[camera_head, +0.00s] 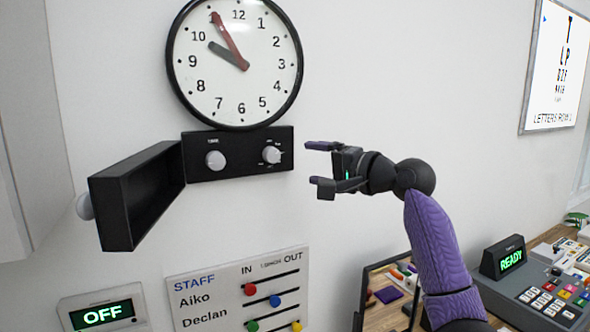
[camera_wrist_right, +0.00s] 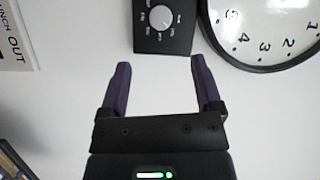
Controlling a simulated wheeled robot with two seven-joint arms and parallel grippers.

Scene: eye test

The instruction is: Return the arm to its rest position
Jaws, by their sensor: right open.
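My right gripper (camera_head: 318,166) is open and empty in the head view, in front of the white wall. It is just right of a black control box (camera_head: 236,164) with two white knobs and apart from it. My purple right arm (camera_head: 431,240) reaches up from the lower right. In the right wrist view the two purple fingers of the gripper (camera_wrist_right: 160,80) stand wide apart with nothing between them. One white knob (camera_wrist_right: 163,18) of the box shows beyond the fingertips. My left gripper is not in view.
A wall clock (camera_head: 235,95) hangs above the box. The box's black cover (camera_head: 112,205) stands swung open at left. Below are a staff board (camera_head: 196,290) and an OFF display (camera_head: 101,314). A READY display (camera_head: 502,257) and a keypad device (camera_head: 530,292) stand lower right. An eye chart (camera_head: 557,75) hangs upper right.

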